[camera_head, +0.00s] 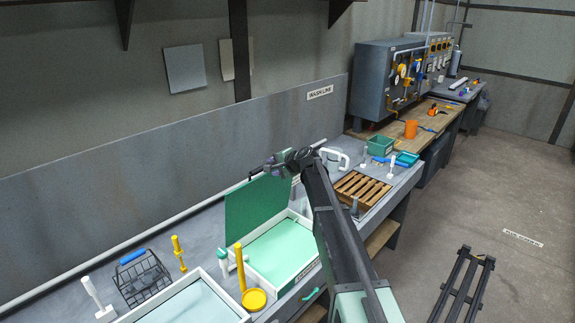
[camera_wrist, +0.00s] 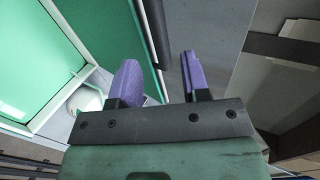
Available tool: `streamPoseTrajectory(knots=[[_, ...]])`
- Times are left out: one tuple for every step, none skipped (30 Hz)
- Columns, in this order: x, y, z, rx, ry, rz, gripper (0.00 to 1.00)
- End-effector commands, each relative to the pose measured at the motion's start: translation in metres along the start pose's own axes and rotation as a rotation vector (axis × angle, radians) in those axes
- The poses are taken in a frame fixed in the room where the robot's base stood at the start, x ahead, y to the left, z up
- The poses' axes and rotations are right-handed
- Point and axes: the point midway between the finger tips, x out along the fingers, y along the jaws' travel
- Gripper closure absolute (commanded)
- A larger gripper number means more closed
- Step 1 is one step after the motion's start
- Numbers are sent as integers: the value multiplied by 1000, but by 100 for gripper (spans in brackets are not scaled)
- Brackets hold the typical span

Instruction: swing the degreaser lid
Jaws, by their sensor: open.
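The green degreaser lid (camera_head: 252,212) stands raised, nearly upright, at the back of a white-rimmed tank (camera_head: 312,268) of pale green liquid. In the wrist view the lid (camera_wrist: 108,35) fills the upper left. A dark bar (camera_wrist: 154,38) runs along the lid's edge there. My gripper (camera_head: 270,168) is at the lid's top edge. In the wrist view its purple fingers (camera_wrist: 160,70) are open, with the bar's end ahead of the gap between them. Nothing is held. I cannot tell whether a finger touches the lid or bar. My arm hides part of the tank's right side.
A yellow-handled tool (camera_head: 241,268) and a white-and-green one (camera_head: 223,262) stand left of the tank. A wire basket (camera_head: 145,280) is further left. A wooden slatted rack (camera_head: 362,188) lies to the right. The wall panel (camera_head: 200,160) rises behind the lid.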

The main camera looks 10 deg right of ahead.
Motion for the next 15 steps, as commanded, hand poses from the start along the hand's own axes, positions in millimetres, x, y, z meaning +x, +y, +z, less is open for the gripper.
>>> streamPoseTrajectory(knots=[[4,1,-1,0,0,0,57],[6,1,-1,-1,0,0,57],[10,2,-1,-1,0,1,57],[14,2,-1,-1,0,1,57],[18,2,-1,-1,0,1,57],[24,3,-1,-2,-1,0,57],[28,3,-1,-2,-1,0,57],[33,3,-1,-2,-1,0,57],[39,3,-1,-2,-1,1,57],[44,3,-1,-2,-1,1,57],[48,3,-1,-2,-1,1,57],[54,3,-1,-2,-1,1,57],[59,3,-1,-2,-1,1,57],[63,3,-1,-2,-1,1,57],[69,3,-1,-2,-1,2,57]])
